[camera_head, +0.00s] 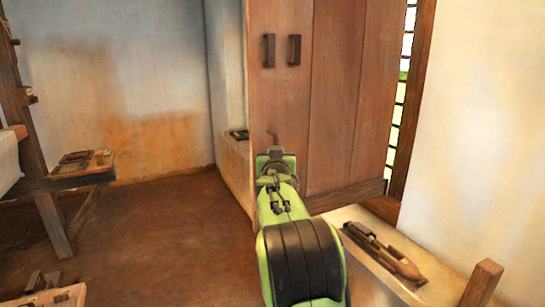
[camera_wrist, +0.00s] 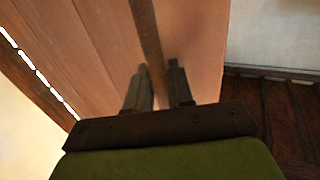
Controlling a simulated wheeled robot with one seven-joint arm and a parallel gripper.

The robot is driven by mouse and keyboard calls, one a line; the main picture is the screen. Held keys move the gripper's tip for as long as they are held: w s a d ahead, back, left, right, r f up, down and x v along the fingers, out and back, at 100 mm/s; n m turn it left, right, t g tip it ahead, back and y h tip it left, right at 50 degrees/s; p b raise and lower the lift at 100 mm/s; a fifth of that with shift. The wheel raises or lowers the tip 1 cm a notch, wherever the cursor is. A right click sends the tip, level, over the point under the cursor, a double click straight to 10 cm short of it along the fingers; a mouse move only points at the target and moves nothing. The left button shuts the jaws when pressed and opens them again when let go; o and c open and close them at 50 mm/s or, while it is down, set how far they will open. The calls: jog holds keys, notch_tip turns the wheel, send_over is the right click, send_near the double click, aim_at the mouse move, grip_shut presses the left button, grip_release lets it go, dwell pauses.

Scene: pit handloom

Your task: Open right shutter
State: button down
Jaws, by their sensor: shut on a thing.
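The wooden shutter (camera_head: 336,100) is a tall brown plank panel with two dark upright handles (camera_head: 281,50) high on its left part. It stands out from the window, with a gap at its right edge. My gripper (camera_head: 274,150) is at the panel's lower left part, its fingers partly hidden by my wrist. In the wrist view my gripper (camera_wrist: 160,80) has its two fingers on either side of a thin brown bar (camera_wrist: 146,25) and is shut on it. The bar's curved top shows just above my gripper in the head view. The planks (camera_wrist: 90,55) show behind it.
A barred window (camera_head: 404,90) shows bright light at the right. A ledge at lower right holds a wooden shuttle (camera_head: 385,252), with a wooden post (camera_head: 483,283) beside it. Loom timbers (camera_head: 40,150) stand at left. The earthen floor (camera_head: 160,240) between is clear.

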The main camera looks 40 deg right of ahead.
jog(key=shift+s, duration=0.15)
jog(key=c, duration=1.1)
grip_release()
jog(key=shift+c, duration=0.2)
jog(key=v, duration=1.5)
jog(key=shift+s+a+b, duration=0.3)
